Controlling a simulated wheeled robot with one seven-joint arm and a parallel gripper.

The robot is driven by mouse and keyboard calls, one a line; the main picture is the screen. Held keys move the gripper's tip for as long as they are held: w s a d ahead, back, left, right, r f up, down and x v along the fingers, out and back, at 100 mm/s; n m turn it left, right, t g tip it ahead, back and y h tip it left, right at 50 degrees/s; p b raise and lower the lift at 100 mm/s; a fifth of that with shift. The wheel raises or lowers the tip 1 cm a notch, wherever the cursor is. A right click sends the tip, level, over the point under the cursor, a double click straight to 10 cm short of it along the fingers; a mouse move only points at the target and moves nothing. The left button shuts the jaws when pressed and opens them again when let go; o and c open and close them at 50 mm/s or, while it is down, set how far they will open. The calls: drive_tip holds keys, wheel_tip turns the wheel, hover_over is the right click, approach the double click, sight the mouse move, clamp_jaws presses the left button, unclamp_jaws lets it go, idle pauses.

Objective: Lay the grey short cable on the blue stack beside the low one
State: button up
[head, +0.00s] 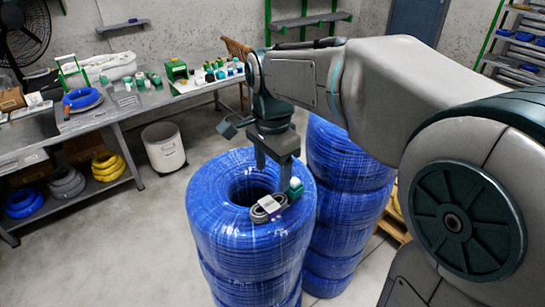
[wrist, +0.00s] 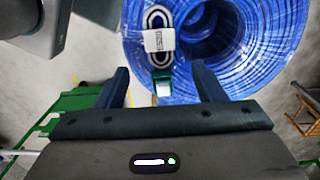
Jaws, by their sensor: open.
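The grey short cable (head: 268,207) is a small coiled bundle with a pale label. It lies on the top rim of the front blue stack (head: 245,245), on the side nearest the head camera. The cable also shows in the wrist view (wrist: 159,22), flat on the blue coil. My gripper (head: 277,173) is above that rim, pointing down. In the wrist view its fingers (wrist: 160,72) are apart, with the cable beyond them. A second blue stack (head: 343,215) stands right behind the front one; my arm hides part of its top.
A small green-and-white piece (head: 295,187) is beside the cable; it shows between my fingers in the wrist view (wrist: 161,82). A grey workbench (head: 120,105) with various items runs along the left. A white bin (head: 163,147) stands by it. Open floor lies left of the stacks.

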drive_tip(key=s+d+f+n+t, duration=0.3)
drive_tip(key=s+d+f+n, duration=0.2)
drive_tip(key=s+d+n, duration=0.6)
drive_tip(key=shift+s+d+f+t, duration=0.25)
drive_tip(key=shift+s+d, duration=0.3)
drive_tip(key=shift+s, duration=0.3)
drive_tip(key=shift+r, duration=0.1)
